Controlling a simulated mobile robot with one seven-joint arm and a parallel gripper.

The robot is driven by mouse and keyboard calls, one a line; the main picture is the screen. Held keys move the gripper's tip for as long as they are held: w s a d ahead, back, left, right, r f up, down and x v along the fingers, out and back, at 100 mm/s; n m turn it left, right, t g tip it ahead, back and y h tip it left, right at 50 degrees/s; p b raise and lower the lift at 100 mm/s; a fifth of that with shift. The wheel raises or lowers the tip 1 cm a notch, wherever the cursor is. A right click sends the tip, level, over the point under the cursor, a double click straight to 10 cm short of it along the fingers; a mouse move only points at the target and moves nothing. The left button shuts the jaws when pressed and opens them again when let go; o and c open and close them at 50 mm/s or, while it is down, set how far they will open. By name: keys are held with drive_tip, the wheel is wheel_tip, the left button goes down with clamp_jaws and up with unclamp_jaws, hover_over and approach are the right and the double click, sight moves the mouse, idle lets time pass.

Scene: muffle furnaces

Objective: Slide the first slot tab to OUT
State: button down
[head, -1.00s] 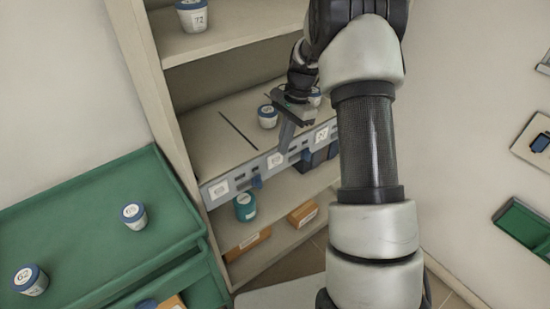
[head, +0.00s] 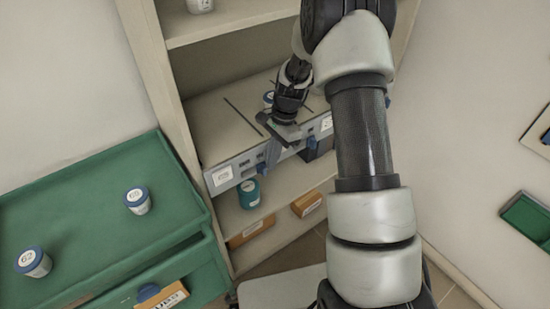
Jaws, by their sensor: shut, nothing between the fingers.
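The grey slot rail (head: 242,163) runs along the front edge of the middle shelf, with white labels and dark slots. The label at its left end (head: 222,176) belongs to the leftmost slot; its print is too small to read. A blue tab (head: 261,168) sticks out low on the rail, right of that slot's openings. My gripper (head: 271,153) is shut and empty, pointing down in front of the rail. Its fingers are close beside the blue tab and hide part of the rail; I cannot tell whether they touch it.
A teal jar (head: 249,193) and orange boxes (head: 307,203) are on the shelf below. A green cabinet (head: 85,215) with two jars on top stands at the left.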

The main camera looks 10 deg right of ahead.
drive_tip(key=shift+s+a+p, duration=0.15)
drive_tip(key=shift+s+a, duration=0.2)
drive_tip(key=shift+a, duration=0.45)
drive_tip(key=shift+s+a+p, duration=0.1)
drive_tip(key=shift+s+a, duration=0.2)
drive_tip(key=shift+a, duration=0.5)
drive_tip(key=shift+s+a+p, duration=0.15)
drive_tip(key=shift+s+a, duration=0.2)
drive_tip(key=shift+a, duration=0.45)
drive_tip(key=shift+d, duration=0.25)
drive_tip(key=p, duration=0.1)
approach(259, 168)
drive_tip(key=d+r, duration=0.2)
drive_tip(key=d, duration=0.1)
drive_tip(key=shift+s+d+r, duration=0.1)
drive_tip(key=shift+d+r, duration=0.1)
drive_tip(key=shift+d, duration=0.05)
